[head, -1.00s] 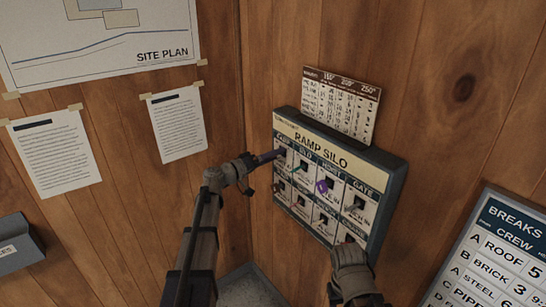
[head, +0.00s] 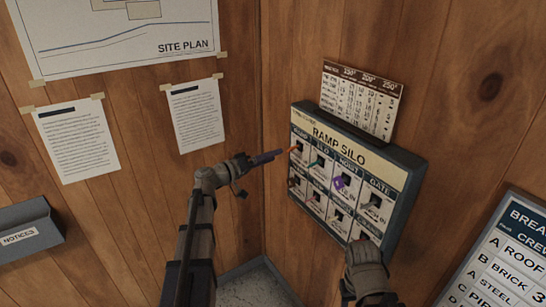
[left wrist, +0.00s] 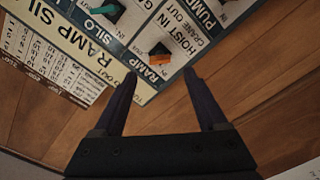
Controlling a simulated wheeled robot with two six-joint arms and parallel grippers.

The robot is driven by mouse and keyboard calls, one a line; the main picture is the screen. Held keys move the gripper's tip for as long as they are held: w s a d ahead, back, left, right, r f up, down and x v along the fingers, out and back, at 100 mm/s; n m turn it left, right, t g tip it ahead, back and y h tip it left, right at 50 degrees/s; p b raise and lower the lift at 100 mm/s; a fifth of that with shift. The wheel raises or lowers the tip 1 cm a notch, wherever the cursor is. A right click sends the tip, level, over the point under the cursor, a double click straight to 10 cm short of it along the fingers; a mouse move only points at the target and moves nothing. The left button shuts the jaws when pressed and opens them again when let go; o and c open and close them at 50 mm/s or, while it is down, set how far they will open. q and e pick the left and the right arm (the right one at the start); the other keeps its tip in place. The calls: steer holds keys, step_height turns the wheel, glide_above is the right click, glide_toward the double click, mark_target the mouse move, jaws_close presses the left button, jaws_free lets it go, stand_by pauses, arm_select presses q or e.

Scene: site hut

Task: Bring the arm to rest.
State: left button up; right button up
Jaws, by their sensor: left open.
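My left gripper (head: 281,153) is open and empty, just left of the RAMP switch on the RAMP SILO panel (head: 352,157). In the left wrist view its two dark fingers (left wrist: 161,74) are spread, with an orange lever (left wrist: 160,58) at the RAMP label beyond them and nothing between them. The orange lever also shows in the head view (head: 289,149). My right gripper (head: 365,258) is at the panel's lower edge; its fingers are hidden, so I cannot tell its state.
A card of numbers (head: 361,100) stands above the panel. A breaks board (head: 507,259) hangs at the right, a notices tray (head: 25,228) at the left.

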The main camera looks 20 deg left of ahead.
arm_select(q)
steer(key=s+d+f+m+g+y, duration=0.1)
steer(key=s+d+f+m+g, duration=0.1)
steer(key=s+d+f+g, duration=0.45)
steer(key=s+d+f+m+g+y, duration=0.1)
steer(key=s+d+f, duration=0.25)
steer(key=d, duration=0.55)
steer(key=s+d+f+m+g, duration=0.2)
steer(key=s+d+f+g, duration=0.25)
steer(key=d, duration=0.25)
steer(key=s+f+g+y, duration=0.1)
steer(key=s+f+y, duration=0.1)
steer(key=s, duration=0.3)
steer(key=s+f+y, duration=0.3)
steer(key=s+y, duration=0.2)
steer(key=s+a+f+m+g+y, duration=0.1)
steer(key=s+f+y, duration=0.1)
steer(key=s, duration=0.3)
steer(key=shift+s+f+g+y, duration=0.15)
steer(key=shift+s+g+y, duration=0.2)
steer(key=shift+y, duration=0.35)
